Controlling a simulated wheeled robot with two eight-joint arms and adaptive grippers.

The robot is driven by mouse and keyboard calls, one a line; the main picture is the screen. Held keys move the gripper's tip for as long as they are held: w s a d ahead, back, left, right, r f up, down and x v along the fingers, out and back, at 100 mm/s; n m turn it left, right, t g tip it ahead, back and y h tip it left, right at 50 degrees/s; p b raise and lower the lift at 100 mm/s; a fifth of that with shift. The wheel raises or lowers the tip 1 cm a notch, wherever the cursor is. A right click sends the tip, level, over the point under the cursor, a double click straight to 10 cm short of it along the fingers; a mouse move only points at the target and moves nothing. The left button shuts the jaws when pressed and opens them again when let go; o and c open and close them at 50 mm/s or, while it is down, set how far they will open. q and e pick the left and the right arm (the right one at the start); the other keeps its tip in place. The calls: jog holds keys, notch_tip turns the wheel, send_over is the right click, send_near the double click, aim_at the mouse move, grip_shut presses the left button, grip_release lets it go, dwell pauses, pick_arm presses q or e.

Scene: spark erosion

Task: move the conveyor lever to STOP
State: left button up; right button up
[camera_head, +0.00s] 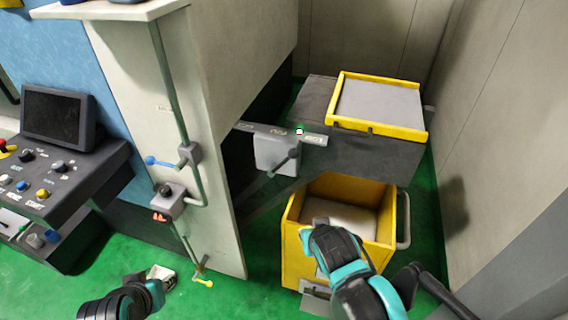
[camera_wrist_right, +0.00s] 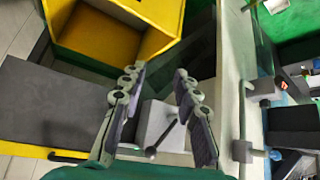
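The conveyor lever (camera_head: 286,161) is a dark rod with a round knob on a light grey box (camera_head: 266,154), below a label strip (camera_head: 255,129) whose words are too small to read. In the head view the rod slants, its knob down to the left. In the right wrist view the lever (camera_wrist_right: 164,136) shows between and beyond the fingers, apart from them as far as I can tell. My right gripper (camera_wrist_right: 158,73) is open and empty; in the head view it (camera_head: 317,243) is over the yellow bin, below the lever. My left gripper (camera_head: 149,277) is low at the left; its opening is unclear.
A yellow bin (camera_head: 293,255) stands under the dark conveyor (camera_head: 375,152), which carries a yellow-rimmed tray (camera_head: 381,130). A grey machine panel with a pipe and blue-handled valve (camera_head: 160,161) is left of the lever. A control console (camera_head: 65,175) stands far left. A wall bounds the right.

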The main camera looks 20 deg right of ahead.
jog(key=w+d+r+m+t+h, duration=0.1)
jog(key=w+d+m+t+h, duration=0.3)
jog(key=w, duration=0.5)
jog(key=m+t+b, duration=0.2)
jog(key=m+t, duration=0.3)
send_near(285, 162)
jog(key=w, duration=0.3)
jog(key=x, duration=0.4)
jog(key=d+b+x, duration=0.1)
jog(key=x, duration=0.2)
jog(key=shift+w+d+f, duration=0.1)
jog(key=shift+w, duration=0.1)
jog(key=shift+c, duration=0.4)
grip_shut()
